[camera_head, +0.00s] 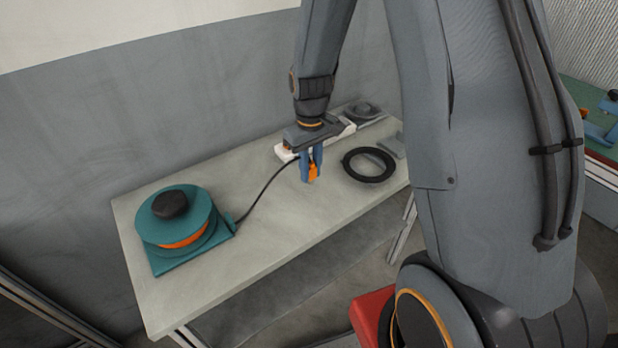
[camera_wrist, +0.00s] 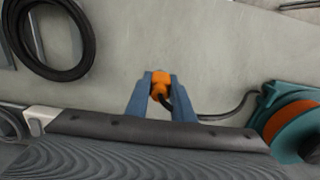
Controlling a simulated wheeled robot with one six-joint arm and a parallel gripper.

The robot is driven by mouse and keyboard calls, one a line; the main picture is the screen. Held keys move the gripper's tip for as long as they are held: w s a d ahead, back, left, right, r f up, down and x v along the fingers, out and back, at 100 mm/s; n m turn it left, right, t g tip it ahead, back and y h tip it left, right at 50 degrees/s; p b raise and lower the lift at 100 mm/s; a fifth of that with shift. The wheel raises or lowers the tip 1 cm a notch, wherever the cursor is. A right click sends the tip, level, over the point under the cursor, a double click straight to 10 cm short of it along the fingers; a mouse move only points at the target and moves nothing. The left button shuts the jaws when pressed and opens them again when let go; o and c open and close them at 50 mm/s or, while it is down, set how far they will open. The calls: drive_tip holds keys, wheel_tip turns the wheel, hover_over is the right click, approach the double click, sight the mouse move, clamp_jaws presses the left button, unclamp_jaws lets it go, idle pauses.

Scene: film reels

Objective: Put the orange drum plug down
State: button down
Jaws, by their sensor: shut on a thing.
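The orange drum plug (camera_head: 313,170) is held between the blue fingers of my gripper (camera_head: 311,174), above the pale table (camera_head: 240,262). In the wrist view the plug (camera_wrist: 160,84) sits between the fingertips of my gripper (camera_wrist: 160,83), with its black cable running back between the fingers. The cable (camera_head: 262,191) leads left to the teal cable drum (camera_head: 168,206), which has an orange core and a dark knob on top. The drum also shows at the right of the wrist view (camera_wrist: 275,99). Whether the plug touches the tabletop I cannot tell.
A black cable ring (camera_head: 346,165) lies right of my gripper. A white power strip (camera_head: 283,152) lies behind the gripper. A grey flat piece (camera_head: 392,144) and a grey round thing (camera_head: 362,111) are at the table's far right. The table's front middle is clear.

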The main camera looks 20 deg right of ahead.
sight(311, 177)
drive_tip(key=shift+f, duration=1.55)
drive_tip(key=c, duration=1.5)
unclamp_jaws()
drive_tip(key=shift+f, duration=0.1)
drive_tip(key=shift+c, duration=0.2)
wheel_tip(311, 177, up, 11)
drive_tip(key=shift+b, duration=0.75)
drive_tip(key=shift+s+r, duration=0.1)
drive_tip(key=shift+r, duration=0.5)
drive_tip(key=s+m, duration=0.3)
drive_tip(key=s, duration=1.4)
drive_tip(key=shift+a+r+m+t, duration=0.15)
drive_tip(key=shift+a+m+t, duration=0.15)
drive_tip(key=shift+a, duration=0.05)
